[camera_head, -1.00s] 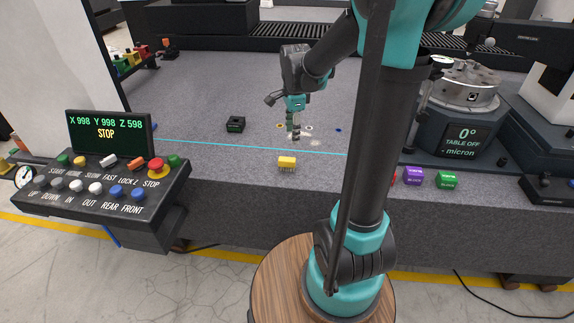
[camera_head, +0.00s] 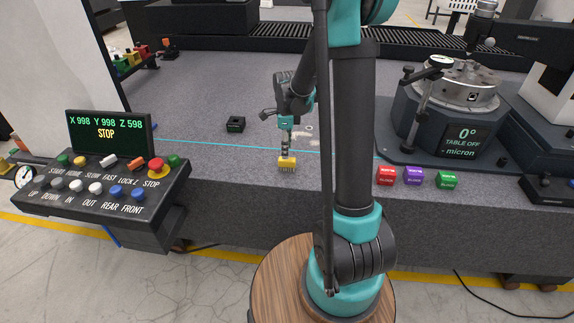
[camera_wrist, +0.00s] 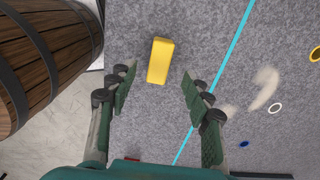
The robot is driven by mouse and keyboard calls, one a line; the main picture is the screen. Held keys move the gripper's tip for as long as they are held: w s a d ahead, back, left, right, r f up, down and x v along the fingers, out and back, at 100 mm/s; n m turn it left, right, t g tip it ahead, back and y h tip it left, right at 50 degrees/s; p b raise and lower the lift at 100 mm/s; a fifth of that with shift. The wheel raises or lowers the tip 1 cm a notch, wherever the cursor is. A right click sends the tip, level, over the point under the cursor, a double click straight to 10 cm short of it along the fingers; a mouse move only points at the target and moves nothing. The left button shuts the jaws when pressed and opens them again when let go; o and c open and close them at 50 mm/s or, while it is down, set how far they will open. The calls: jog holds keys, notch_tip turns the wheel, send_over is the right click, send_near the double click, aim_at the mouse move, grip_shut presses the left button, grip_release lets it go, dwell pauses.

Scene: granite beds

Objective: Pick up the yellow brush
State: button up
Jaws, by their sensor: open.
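The yellow brush (camera_head: 287,164) lies near the front edge of the granite bed (camera_head: 215,165), bristles toward the front. In the head view my gripper (camera_head: 286,152) is just above and behind it, covering part of its top edge. In the wrist view the yellow brush (camera_wrist: 160,61) shows as a plain yellow block, ahead of and between the two green fingers. My gripper (camera_wrist: 157,78) is open and empty, with a clear gap on each side of the brush. Whether the fingertips have reached the brush's height I cannot tell.
Red (camera_head: 386,175), purple (camera_head: 414,176) and green (camera_head: 446,179) blocks stand to the right along the front edge. A small black box (camera_head: 235,124) lies behind left. A control panel (camera_head: 105,190) stands left, a rotary table (camera_head: 455,110) right. A cyan line (camera_head: 210,146) crosses the bed.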

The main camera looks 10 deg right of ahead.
aim_at(287, 164)
jog(key=shift+f, duration=3.25)
grip_shut()
